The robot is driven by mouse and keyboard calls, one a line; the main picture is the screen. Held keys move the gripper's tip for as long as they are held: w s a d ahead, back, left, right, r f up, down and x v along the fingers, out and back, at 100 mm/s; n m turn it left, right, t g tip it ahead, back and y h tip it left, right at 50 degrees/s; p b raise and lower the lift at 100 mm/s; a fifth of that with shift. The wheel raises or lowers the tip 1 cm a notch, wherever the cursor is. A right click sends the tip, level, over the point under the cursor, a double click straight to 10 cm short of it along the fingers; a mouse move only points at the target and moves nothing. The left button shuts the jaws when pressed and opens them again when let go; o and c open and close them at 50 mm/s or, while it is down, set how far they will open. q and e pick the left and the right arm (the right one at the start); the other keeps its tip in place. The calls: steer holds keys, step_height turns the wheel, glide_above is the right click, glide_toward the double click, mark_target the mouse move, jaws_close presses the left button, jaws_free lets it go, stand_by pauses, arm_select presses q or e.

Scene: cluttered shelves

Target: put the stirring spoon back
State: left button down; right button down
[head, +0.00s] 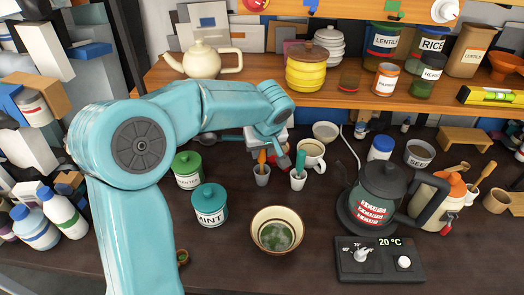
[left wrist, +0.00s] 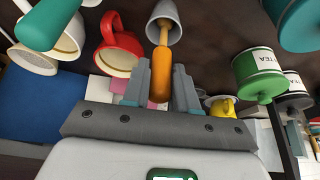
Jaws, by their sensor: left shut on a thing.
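An orange-handled utensil (left wrist: 163,85), apparently the stirring spoon, is between the fingers of my left gripper (left wrist: 161,78) in the left wrist view. The gripper is shut on its handle. The far end of the handle goes into the mouth of a small grey cup (left wrist: 168,20); its lower end is hidden inside. In the head view my left gripper (head: 272,150) is at the orange handle (head: 262,157), above the grey cup (head: 262,177). A teal-handled utensil (head: 300,160) stands in a white cup (head: 298,181) just to the right. My right gripper is not in view.
A mint jar (head: 209,206) and green-lidded jar (head: 187,172) stand left of the cups. A bowl of green liquid (head: 277,229) is in front. A mug (head: 312,156) is behind, a kettle (head: 381,195) right. The shelf (head: 330,92) overhangs behind. The front counter is mostly clear.

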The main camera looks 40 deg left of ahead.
arm_select(q)
steer(key=shift+f, duration=0.2)
steer(key=shift+d+r, duration=0.1)
steer(key=shift+d, duration=0.05)
steer(key=shift+f+b, duration=0.25)
steer(key=shift+b, duration=0.05)
steer(key=c, duration=0.9)
jaws_free()
steer(key=shift+r, duration=0.1)
